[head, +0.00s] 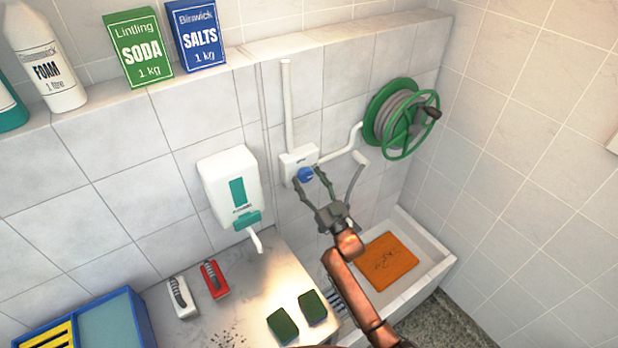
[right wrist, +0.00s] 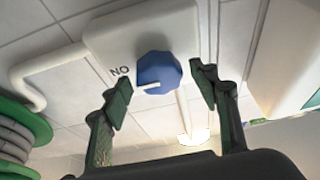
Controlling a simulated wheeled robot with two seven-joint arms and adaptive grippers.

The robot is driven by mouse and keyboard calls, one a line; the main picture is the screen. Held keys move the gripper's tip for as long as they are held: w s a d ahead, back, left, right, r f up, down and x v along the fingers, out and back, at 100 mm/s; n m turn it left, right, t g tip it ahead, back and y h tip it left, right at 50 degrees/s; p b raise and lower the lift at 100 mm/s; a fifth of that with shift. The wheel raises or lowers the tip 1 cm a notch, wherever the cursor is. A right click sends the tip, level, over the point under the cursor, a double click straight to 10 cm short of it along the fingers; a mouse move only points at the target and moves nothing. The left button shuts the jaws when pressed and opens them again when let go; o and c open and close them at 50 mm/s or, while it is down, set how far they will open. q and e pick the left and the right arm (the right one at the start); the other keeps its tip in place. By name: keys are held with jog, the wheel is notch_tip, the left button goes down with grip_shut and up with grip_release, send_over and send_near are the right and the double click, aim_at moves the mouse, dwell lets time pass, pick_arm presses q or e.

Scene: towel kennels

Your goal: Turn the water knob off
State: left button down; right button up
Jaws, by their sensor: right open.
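The blue water knob (head: 305,174) sits on a white box (head: 292,158) on the tiled wall. In the right wrist view the knob (right wrist: 158,73) is faceted, with a white mark near its lower left edge, on the side of lettering that reads "NO" in that view. My right gripper (head: 309,177) is open in front of the box. In the right wrist view its fingers (right wrist: 163,82) stand apart, one to each side of the knob, with visible gaps; I cannot tell how deep they reach. My left gripper is not in view.
A green hose reel (head: 398,116) is right of the box, with a white pipe between. A white dispenser (head: 230,185) hangs close on the left. Below are a counter with brushes and green pads (head: 283,326), and a basin with an orange towel (head: 388,262).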

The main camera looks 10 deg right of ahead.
jog(key=shift+w, duration=0.15)
jog(key=c, duration=1.1)
